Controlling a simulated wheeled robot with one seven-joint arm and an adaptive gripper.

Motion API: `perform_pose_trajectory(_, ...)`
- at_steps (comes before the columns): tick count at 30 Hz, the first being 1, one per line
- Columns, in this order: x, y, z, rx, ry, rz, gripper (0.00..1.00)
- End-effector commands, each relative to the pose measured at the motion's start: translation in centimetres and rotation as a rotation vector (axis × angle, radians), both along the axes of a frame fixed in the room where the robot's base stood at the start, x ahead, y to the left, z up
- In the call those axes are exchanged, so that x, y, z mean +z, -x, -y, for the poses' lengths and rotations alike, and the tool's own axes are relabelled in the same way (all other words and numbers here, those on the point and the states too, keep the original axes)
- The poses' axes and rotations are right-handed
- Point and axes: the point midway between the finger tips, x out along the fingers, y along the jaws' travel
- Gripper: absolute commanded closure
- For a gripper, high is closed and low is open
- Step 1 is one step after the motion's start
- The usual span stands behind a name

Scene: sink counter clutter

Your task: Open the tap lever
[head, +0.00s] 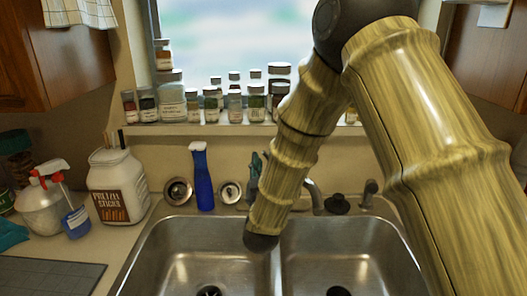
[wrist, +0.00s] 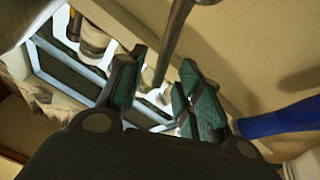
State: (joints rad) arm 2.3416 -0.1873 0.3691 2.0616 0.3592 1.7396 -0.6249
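My gripper (wrist: 160,85) is open in the wrist view, with teal pads on both fingers and a gap between them. A thin grey metal rod (wrist: 178,38), which looks like part of the tap, reaches down into that gap. I cannot tell whether a finger touches it. In the head view the tap (head: 315,197) shows as a curved grey piece behind the sink, partly hidden by my arm, and I cannot make out its lever. A teal part of my gripper (head: 254,172) shows just left of my arm.
A blue spray bottle (head: 203,180) stands left of my gripper; its blue body is close at right in the wrist view (wrist: 280,120). A metal fitting (head: 370,192) stands right of the tap. The double sink (head: 190,235) is empty. Several jars (head: 235,105) line the sill above.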

Motion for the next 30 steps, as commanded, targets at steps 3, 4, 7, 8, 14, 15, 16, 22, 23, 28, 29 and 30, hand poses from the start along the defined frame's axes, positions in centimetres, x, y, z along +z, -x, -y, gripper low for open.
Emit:
perform_pose_trajectory(3,0.7,-1.4,0.1,0.0,0.0,0.001,0.65)
perform_pose_trajectory(4,0.8,-1.6,0.1,0.0,0.001,0.001,0.65)
perform_pose_trajectory(7,1.0,-2.3,0.0,0.001,0.002,0.001,0.65)
perform_pose_trajectory(8,1.0,-2.5,0.0,0.001,0.001,0.0,0.65)
perform_pose_trajectory(14,1.1,-2.8,-0.1,0.004,0.001,-0.001,0.65)
perform_pose_trajectory(15,1.0,-2.8,-0.1,0.004,0.001,-0.001,0.65)
perform_pose_trajectory(16,1.0,-2.8,-0.1,0.004,0.001,-0.001,0.65)
perform_pose_trajectory(22,1.1,-2.8,-0.2,0.004,0.001,-0.001,0.83)
perform_pose_trajectory(23,1.1,-2.8,-0.2,0.004,0.002,0.0,0.89)
perform_pose_trajectory(28,1.1,-2.8,-0.2,0.005,0.001,0.0,1.0)
perform_pose_trajectory(29,1.1,-2.8,-0.2,0.005,0.001,0.0,1.0)
perform_pose_trajectory(30,1.1,-2.8,-0.2,0.005,0.001,0.0,1.0)
